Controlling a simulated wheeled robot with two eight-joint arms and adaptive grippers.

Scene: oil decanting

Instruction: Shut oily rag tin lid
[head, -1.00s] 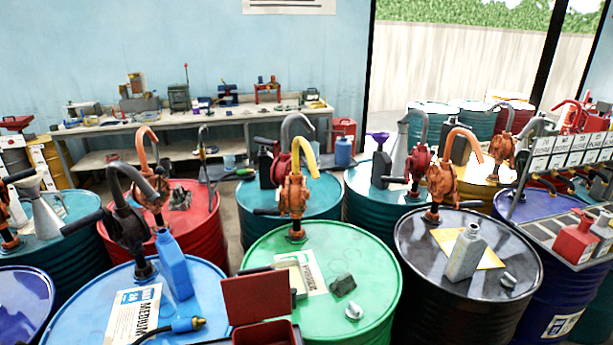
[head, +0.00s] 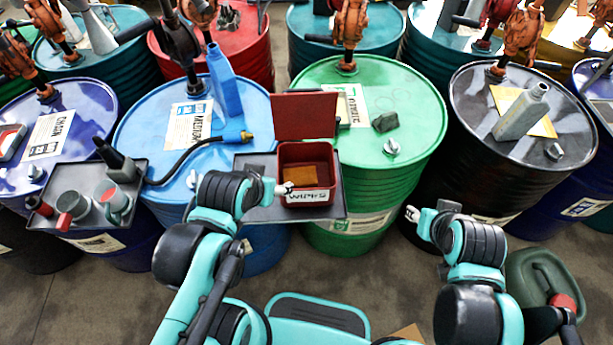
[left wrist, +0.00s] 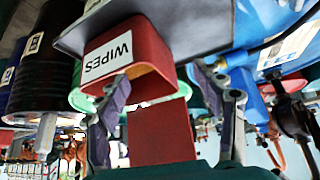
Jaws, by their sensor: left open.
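The red rag tin (head: 306,197), labelled "WIPES", stands on a dark tray in front of the green drum. Its lid (head: 305,115) is raised roughly upright at the back, and a brownish-yellow rag (head: 300,175) shows inside. My left gripper (head: 285,188) is at the tin's front left corner, apparently empty. In the left wrist view, which looks upside down, the tin (left wrist: 150,52) and raised lid (left wrist: 160,132) show between and beyond the open fingers (left wrist: 163,85). I cannot tell whether a finger touches the tin. My right gripper (head: 412,213) is off to the right, away from the tin; its jaws are unclear.
The dark tray (head: 257,205) juts out in front of the drums. A blue bottle (head: 224,85) and a hose with a yellow-blue nozzle (head: 232,138) are left of the lid. A grey can (head: 522,112) stands on the black drum. A green jerrycan (head: 540,275) is lower right.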

